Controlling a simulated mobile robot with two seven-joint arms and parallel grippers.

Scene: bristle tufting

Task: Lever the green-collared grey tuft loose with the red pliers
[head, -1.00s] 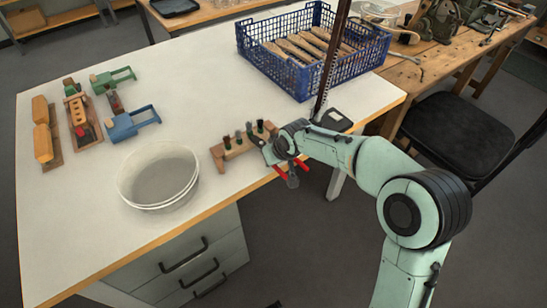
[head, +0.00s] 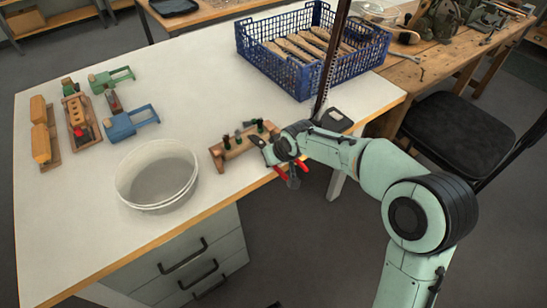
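The wooden block (head: 233,148) stands near the table's front edge with several upright tufts in it. A dark tuft (head: 227,142) stands at its left end. A grey tuft top (head: 248,124) shows towards the far side and looks tilted; its collar is too small to make out. My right gripper (head: 270,153) is at the block's right end. The red handles of the pliers (head: 281,172) stick out below it, so it appears shut on the pliers. The pliers' jaws are hard to make out against the block and gripper. My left gripper is out of view.
A white tub (head: 157,178) stands left of the block. A blue crate (head: 310,75) with wooden pieces is behind. Blue (head: 132,123) and green (head: 110,79) tools and wooden fixtures (head: 80,120) are at the left. A dark clamp-like object (head: 335,119) is right of the block.

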